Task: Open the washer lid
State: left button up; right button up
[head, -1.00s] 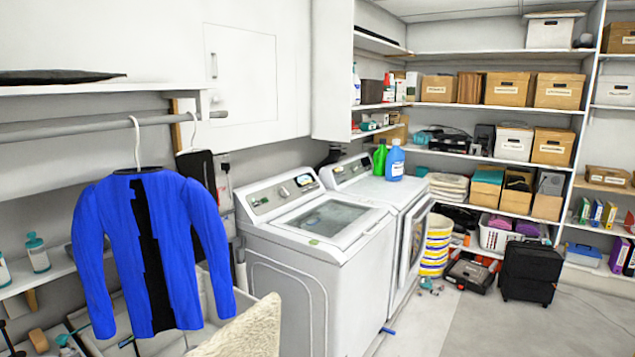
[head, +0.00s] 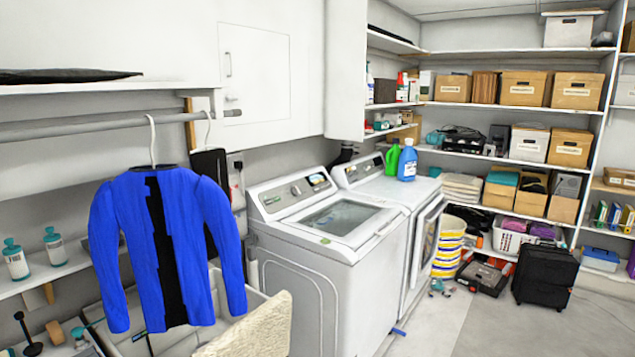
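The washer (head: 300,275) is a white top-loader standing in the middle of the head view, against the wall. Its lid (head: 345,222) lies flat and shut on top, with a glass window in its middle. A control panel (head: 297,190) with a knob and a small display rises behind the lid. Neither of my grippers shows in the head view.
A front-loading machine (head: 416,235) stands right of the washer, with green and blue bottles (head: 407,160) on top. A blue jacket (head: 165,245) hangs at the left from a rail. A beige cloth (head: 250,328) is at the bottom. Floor (head: 490,325) is clear at the front right.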

aim_at(355, 239)
jog(key=z, duration=0.95)
jog(key=i, duration=1.5)
jog(key=u, duration=0.3)
jog(key=i, duration=1.3)
jog(key=u, duration=1.15)
